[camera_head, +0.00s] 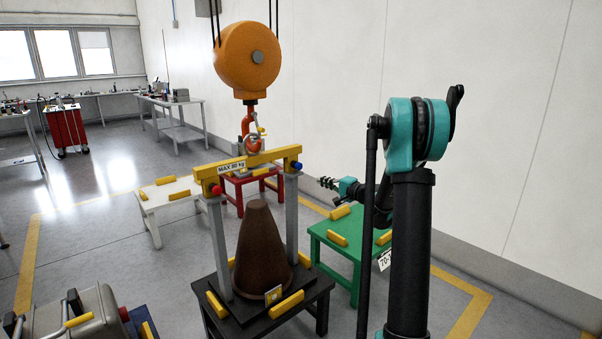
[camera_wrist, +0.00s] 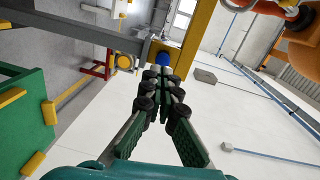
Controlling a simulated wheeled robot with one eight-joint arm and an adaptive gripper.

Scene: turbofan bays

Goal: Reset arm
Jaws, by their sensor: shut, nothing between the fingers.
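My arm is teal and black and stands at the right of the head view. My gripper (camera_head: 328,183) points left there, above the green table (camera_head: 335,246) and to the right of the yellow lifting beam (camera_head: 246,162). In the wrist view my gripper (camera_wrist: 163,88) is shut and empty, its black fingertips together. The wrist view is turned on its side, with the green table (camera_wrist: 30,125) at the left edge and the yellow beam (camera_wrist: 192,45) beyond the fingertips. I see no contact between the gripper and these things.
The beam's grey legs flank a brown cone (camera_head: 262,250) on a black table (camera_head: 322,292). White (camera_head: 152,214) and red (camera_head: 232,190) tables stand behind. A grey case (camera_head: 75,318) is at lower left.

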